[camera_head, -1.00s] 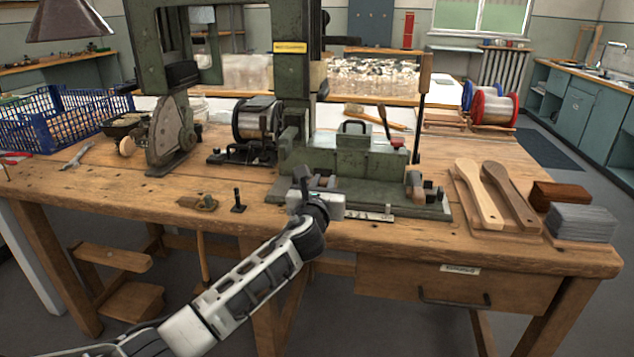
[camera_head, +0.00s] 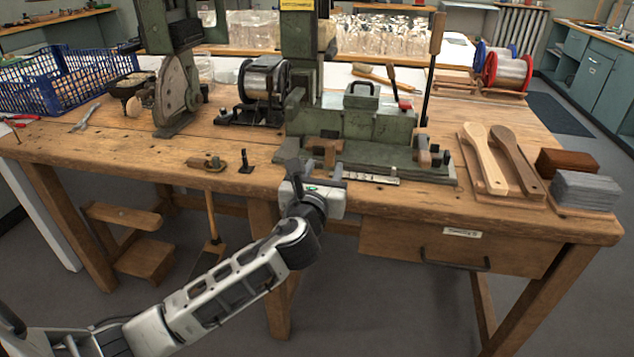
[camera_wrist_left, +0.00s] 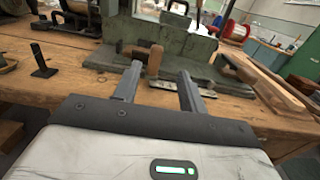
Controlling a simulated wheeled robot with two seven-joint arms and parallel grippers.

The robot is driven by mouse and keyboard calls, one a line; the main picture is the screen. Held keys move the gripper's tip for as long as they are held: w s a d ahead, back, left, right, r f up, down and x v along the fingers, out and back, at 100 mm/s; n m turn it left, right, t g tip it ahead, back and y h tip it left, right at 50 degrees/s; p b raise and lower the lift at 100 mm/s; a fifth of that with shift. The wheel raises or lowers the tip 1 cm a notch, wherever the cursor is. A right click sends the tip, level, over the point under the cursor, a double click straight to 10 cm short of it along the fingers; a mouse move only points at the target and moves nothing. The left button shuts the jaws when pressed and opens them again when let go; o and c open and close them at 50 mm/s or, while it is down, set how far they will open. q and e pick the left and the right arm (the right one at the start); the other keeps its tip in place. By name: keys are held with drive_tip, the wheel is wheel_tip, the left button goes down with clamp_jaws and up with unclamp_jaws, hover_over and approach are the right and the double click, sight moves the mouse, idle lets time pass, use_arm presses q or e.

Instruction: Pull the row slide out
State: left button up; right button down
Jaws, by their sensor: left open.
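The green tufting machine's bed (camera_head: 365,128) stands on the wooden bench. A brown wooden handle (camera_head: 325,150) sits at its front left, seemingly the grip of the row slide; the slide's body is not clearly distinguishable. The handle also shows in the left wrist view (camera_wrist_left: 154,62), just beyond my fingertips and roughly between them. My left gripper (camera_head: 314,169) is at the bench's front edge, in front of the handle. In the left wrist view its two fingers (camera_wrist_left: 160,76) are spread with nothing clamped between them. Contact with the handle cannot be told. My right gripper is out of view.
A metal scale strip (camera_head: 372,178) lies along the machine's front, right of my gripper. Small brass and black fittings (camera_head: 246,163) stand to the left. Wooden brush handles (camera_head: 485,160) lie to the right. A drawer (camera_head: 455,246) is below the bench top.

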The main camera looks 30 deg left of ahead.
use_arm(q)
drive_tip(key=v, duration=0.6)
drive_tip(key=shift+w+d, duration=0.1)
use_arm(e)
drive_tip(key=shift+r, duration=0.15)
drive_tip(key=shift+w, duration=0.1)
use_arm(q)
drive_tip(key=s+d+f+n+g+h+p, duration=0.2)
drive_tip(key=s+d+f+n, duration=0.1)
drive_tip(key=s+n, duration=0.4)
drive_tip(key=s+d+f+n+g+h+p, duration=0.2)
drive_tip(key=s+f+n, duration=0.3)
drive_tip(key=n, duration=0.9)
drive_tip(key=s+d+f+n+g+h+p, duration=0.2)
drive_tip(key=s+d+f+n+h+p, duration=0.1)
drive_tip(key=s+n, duration=0.6)
drive_tip(key=shift+d+f+n+g+h, duration=0.3)
drive_tip(key=shift+d+f+n+g, duration=0.1)
drive_tip(key=shift+d+f+n, duration=0.55)
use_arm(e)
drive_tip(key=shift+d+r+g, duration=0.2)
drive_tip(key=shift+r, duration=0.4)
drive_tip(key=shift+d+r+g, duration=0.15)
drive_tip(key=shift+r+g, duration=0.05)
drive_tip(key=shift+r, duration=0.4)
use_arm(q)
drive_tip(key=shift+a+f+m, duration=0.1)
drive_tip(key=shift+m, duration=0.25)
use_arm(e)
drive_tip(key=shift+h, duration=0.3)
